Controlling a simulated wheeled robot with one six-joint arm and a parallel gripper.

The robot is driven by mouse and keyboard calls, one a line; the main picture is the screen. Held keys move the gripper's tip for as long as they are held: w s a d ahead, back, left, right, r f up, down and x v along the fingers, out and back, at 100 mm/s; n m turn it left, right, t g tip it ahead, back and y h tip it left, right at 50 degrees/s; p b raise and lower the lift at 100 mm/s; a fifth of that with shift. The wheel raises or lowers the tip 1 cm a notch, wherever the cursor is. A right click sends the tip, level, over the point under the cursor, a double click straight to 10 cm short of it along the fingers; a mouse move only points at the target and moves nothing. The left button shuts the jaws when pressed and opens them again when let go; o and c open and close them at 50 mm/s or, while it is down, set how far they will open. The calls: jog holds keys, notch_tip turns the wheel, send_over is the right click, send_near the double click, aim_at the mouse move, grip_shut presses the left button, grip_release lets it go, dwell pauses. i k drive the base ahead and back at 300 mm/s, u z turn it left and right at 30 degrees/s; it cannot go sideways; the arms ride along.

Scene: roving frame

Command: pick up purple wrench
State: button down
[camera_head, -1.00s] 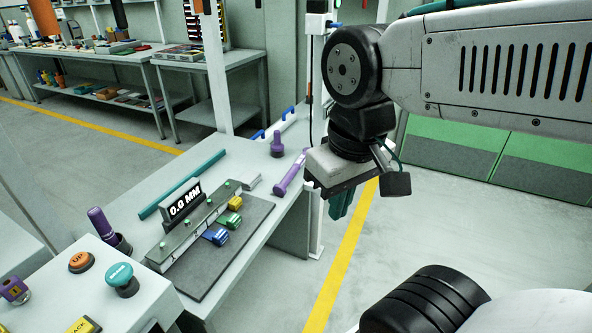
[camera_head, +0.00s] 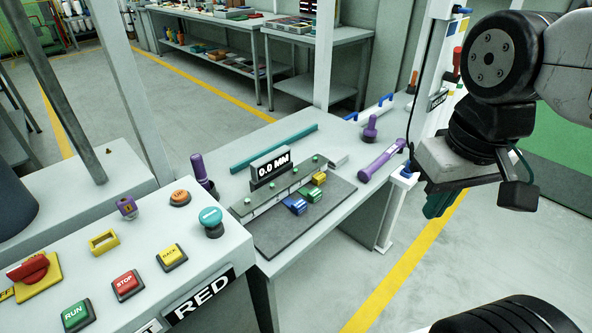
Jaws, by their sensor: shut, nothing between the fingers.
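A long purple tool with a pale band (camera_head: 382,160), seemingly the purple wrench, lies slantwise at the right edge of the grey bench (camera_head: 350,215). An upright purple tool with a wide base (camera_head: 370,130) stands behind it. Another upright purple tool (camera_head: 202,170) stands at the bench's left side. My gripper (camera_head: 438,204) is shut and empty, with its teal fingers pointing down. In the picture it is right of and below the long purple tool, apart from it and beyond the bench edge.
A teal bar (camera_head: 274,148) lies behind. A control panel (camera_head: 150,240) with buttons fills the front left. A white post (camera_head: 436,75) stands near my arm.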

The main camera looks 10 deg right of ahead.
aim_at(364, 175)
jog(key=u, duration=0.05)
jog(key=k, duration=0.4)
jog(key=z, duration=1.45)
jog(key=i, duration=0.7)
jog(key=u, duration=0.75)
jog(key=i, duration=0.6)
jog(key=u, duration=0.5)
